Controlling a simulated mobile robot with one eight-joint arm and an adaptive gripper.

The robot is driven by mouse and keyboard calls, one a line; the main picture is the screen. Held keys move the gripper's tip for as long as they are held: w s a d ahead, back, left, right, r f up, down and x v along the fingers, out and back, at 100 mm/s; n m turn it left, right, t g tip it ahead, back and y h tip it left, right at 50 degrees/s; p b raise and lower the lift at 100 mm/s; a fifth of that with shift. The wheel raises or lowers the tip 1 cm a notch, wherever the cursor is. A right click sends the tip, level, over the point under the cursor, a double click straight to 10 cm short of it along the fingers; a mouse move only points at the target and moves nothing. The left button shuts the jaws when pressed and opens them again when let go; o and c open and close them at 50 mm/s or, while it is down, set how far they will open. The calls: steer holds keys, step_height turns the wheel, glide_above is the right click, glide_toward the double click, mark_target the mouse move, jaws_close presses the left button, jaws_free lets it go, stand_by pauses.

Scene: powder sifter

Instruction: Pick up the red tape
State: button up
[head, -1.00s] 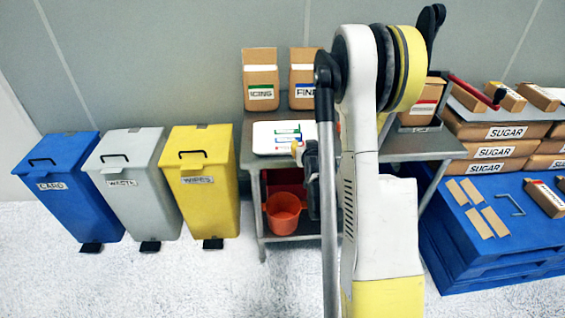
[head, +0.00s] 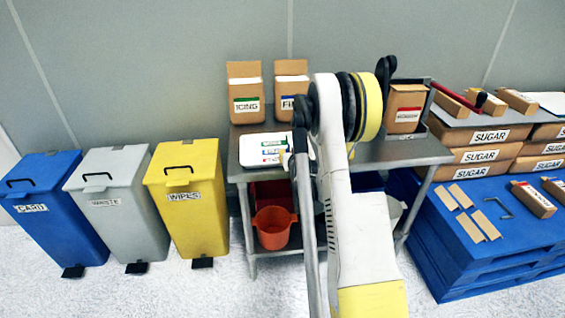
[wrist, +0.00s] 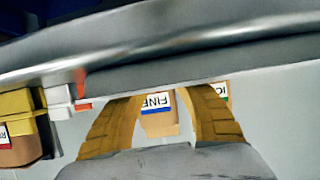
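I cannot make out the red tape for sure. A white tray (head: 258,161) on the steel table carries small strips with green (head: 272,143) and blue (head: 271,151) marks. My arm hides the tray's right side and the table beyond it in the head view. In the wrist view a small orange-red piece (wrist: 82,84) shows beside a white block (wrist: 59,101); I cannot tell whether it is the tape. My gripper (wrist: 160,105) shows two tan fingers spread apart with nothing between them. A bag marked FINE (wrist: 158,122) stands beyond them. The head view hides the gripper behind my arm.
Bags marked ICING (head: 246,95) and FINE (head: 291,85) stand at the table's back. A red-labelled bag (head: 405,103) stands right. Blue, grey and yellow bins (head: 190,205) are at left. An orange bucket (head: 274,230) sits below. A blue pallet (head: 480,255) is at right.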

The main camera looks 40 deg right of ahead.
jaws_close()
steer(key=shift+r, duration=0.1)
